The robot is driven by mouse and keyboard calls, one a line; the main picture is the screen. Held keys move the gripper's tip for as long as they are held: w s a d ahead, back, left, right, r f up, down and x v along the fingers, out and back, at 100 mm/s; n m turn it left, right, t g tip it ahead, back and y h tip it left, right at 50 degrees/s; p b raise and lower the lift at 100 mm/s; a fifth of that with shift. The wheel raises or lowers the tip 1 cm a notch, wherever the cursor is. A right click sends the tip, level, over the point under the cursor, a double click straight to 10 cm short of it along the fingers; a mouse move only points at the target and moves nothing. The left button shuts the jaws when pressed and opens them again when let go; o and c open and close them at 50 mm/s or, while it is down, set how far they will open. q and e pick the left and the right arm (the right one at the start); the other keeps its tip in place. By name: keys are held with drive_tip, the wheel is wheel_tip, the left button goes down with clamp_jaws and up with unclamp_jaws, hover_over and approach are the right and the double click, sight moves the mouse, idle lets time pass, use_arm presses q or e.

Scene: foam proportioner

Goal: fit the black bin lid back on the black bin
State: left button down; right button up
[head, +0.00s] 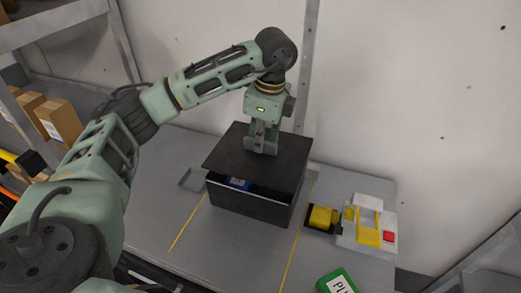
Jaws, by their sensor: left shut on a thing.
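The black bin (246,205) stands on the grey table between two yellow lines. The black bin lid (224,151), a flat dark plate, is over the bin and covers most of its opening. At the front edge a gap shows between lid and rim, with a blue item (238,183) visible in it. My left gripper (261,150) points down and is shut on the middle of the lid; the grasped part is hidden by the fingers. Whether the lid touches the bin at the back cannot be told. My right gripper is out of view.
A white device with yellow and red parts (368,222) stands to the right of the bin. A green labelled box (338,281) lies at the front right. Shelves with cardboard boxes (58,122) stand at the left. A wall is behind the table (160,215).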

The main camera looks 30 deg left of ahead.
use_arm(q)
drive_tip(key=shift+w+a+f, duration=0.1)
drive_tip(key=shift+a+f, duration=0.05)
drive_tip(key=shift+a, duration=0.05)
wheel_tip(320, 180, down, 3)
drive_tip(key=shift+f+p, duration=0.1)
drive_tip(key=shift+p, duration=0.65)
drive_tip(key=shift+f, duration=0.4)
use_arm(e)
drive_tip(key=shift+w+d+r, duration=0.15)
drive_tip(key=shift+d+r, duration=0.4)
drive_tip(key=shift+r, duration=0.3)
use_arm(q)
drive_tip(key=shift+f, duration=0.15)
drive_tip(key=c, duration=1.8)
unclamp_jaws()
drive_tip(key=shift+o, duration=0.2)
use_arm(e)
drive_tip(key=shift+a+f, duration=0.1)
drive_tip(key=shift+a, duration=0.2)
